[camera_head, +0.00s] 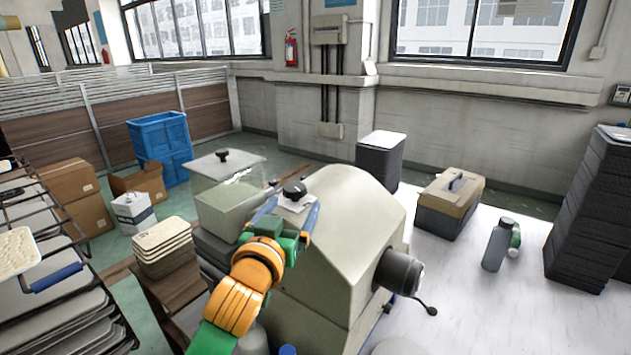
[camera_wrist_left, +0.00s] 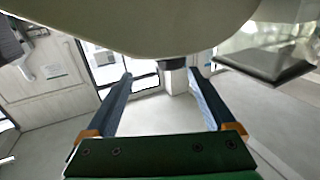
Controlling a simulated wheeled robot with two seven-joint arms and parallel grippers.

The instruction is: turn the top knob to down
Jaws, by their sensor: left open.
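The top knob (camera_head: 294,189) is black and round with a small raised grip. It sits on a white plate on top of the beige machine (camera_head: 352,215). My left gripper (camera_head: 293,207) is open, its two blue fingers reaching toward the knob from the near side, one to each side of it. I cannot tell whether either finger touches it. In the left wrist view the two fingers (camera_wrist_left: 160,75) stand apart, with a small dark part between their tips, and a beige surface fills the top. My right gripper is not in view.
A clear-lidded box (camera_head: 228,180) with a black handle stands left of the knob. A dark cylinder with a crank (camera_head: 400,273) juts from the machine's right side. A stack of trays (camera_head: 163,245), a toolbox (camera_head: 449,205) and a grey bottle (camera_head: 496,246) stand around it.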

